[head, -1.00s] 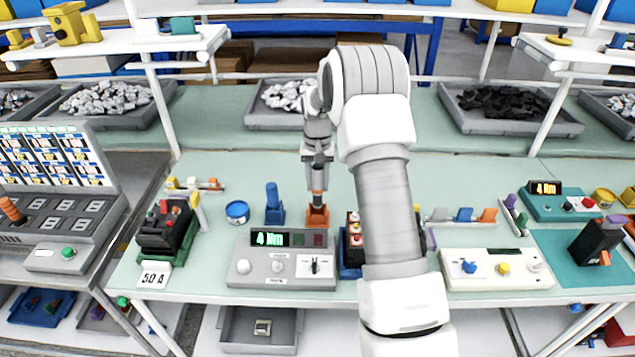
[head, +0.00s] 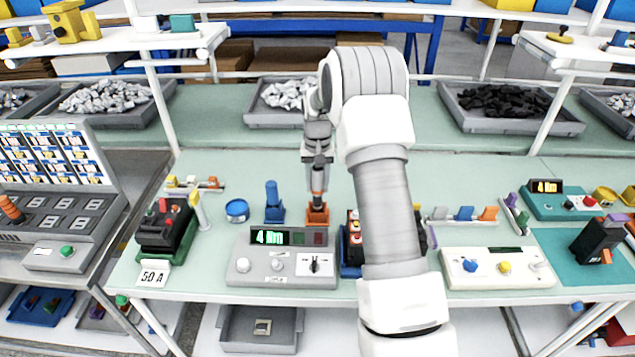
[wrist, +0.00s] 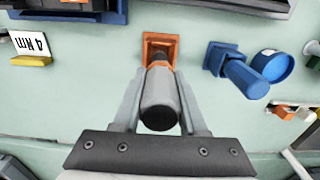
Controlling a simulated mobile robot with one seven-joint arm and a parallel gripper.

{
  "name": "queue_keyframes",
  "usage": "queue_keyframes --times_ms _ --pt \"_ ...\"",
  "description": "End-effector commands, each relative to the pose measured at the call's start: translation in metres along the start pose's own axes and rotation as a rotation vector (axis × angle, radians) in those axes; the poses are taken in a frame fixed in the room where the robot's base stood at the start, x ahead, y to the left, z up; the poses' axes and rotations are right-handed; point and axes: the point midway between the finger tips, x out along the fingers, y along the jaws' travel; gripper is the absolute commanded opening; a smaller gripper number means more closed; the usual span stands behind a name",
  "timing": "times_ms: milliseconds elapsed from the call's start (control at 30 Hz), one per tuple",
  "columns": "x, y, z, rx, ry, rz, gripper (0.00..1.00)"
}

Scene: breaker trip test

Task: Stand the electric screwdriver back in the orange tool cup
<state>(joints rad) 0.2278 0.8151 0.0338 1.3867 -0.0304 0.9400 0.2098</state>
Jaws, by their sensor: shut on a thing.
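The electric screwdriver (wrist: 160,100) has a grey and dark body with an orange part, and it stands roughly upright between my fingers. My gripper (head: 318,172) is shut on it, with a finger on each side in the wrist view (wrist: 158,115). The orange tool cup (head: 317,214) stands on the bench behind the grey tester. In the wrist view the cup (wrist: 160,42) lies directly under the screwdriver's lower end. That end appears to be at or inside the cup's mouth; how deep it sits is hidden by the body.
A blue cup with a blue tool (head: 273,205) stands just left of the orange cup, and a round blue container (head: 237,211) lies further left. The grey tester reading 4 Nm (head: 282,262) is in front. Bench behind the cups is clear.

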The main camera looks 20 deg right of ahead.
Motion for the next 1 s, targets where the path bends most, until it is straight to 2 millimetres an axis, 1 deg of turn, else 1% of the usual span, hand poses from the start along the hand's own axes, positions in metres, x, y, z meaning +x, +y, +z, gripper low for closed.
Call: queue_keyframes --times_ms 1000 --pt "0.025 0.000 0.000 0.000 0.001 0.000 0.00"
